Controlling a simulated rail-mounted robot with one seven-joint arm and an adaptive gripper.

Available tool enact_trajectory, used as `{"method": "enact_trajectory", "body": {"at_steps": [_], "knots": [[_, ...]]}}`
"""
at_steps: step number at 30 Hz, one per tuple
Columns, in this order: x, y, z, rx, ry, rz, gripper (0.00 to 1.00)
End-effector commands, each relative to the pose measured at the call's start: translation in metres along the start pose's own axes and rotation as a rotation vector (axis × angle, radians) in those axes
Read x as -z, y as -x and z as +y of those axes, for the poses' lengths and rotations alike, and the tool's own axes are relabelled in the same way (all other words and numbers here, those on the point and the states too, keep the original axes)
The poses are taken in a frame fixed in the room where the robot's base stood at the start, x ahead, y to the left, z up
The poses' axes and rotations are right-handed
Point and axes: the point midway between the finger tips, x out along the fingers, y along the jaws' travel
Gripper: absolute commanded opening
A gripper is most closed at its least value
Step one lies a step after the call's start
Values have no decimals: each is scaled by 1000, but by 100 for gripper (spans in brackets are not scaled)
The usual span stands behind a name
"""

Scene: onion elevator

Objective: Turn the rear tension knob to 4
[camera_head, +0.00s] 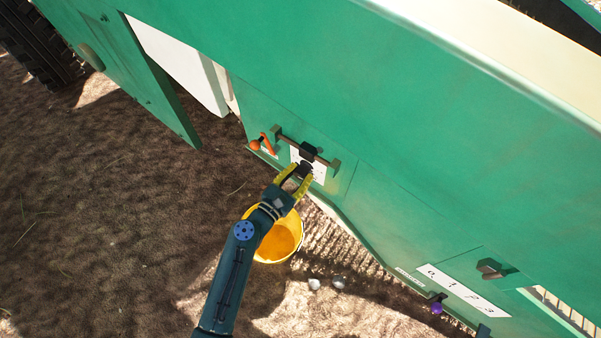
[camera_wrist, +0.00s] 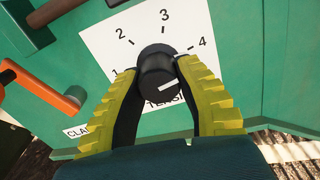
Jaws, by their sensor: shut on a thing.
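The tension knob (camera_wrist: 157,66) is black and round, on a white dial plate (camera_wrist: 98,45) marked 1 to 4, with partly hidden lettering below. A white mark shows on the lower right of the knob's face; I cannot tell which number it indicates. My gripper (camera_wrist: 158,82) has its yellow fingers on either side of the knob and is shut on it. In the head view my gripper (camera_head: 294,180) reaches the dark knob (camera_head: 304,168) on the green machine's side, hiding part of the plate.
An orange lever (camera_head: 264,145) is left of the dial, and a dark bar (camera_head: 309,152) crosses just above it. A yellow bucket (camera_head: 282,240) stands below my gripper. Another panel (camera_head: 461,290) with a numbered scale and a purple knob (camera_head: 436,308) lies to the right. Open ground is at left.

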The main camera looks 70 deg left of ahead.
Motion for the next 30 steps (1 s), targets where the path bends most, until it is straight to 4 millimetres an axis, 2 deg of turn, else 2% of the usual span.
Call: {"method": "enact_trajectory", "body": {"at_steps": [7,8,12,20,23,26,30], "knots": [[2,1,-1,1,2,4,0],[2,1,-1,1,2,4,40],[2,0,0,1,2,3,64],[1,1,0,0,2,1,64],[1,8,0,-1,2,2,64],[2,26,0,-3,4,4,64],[3,62,1,-5,5,6,64]]}}
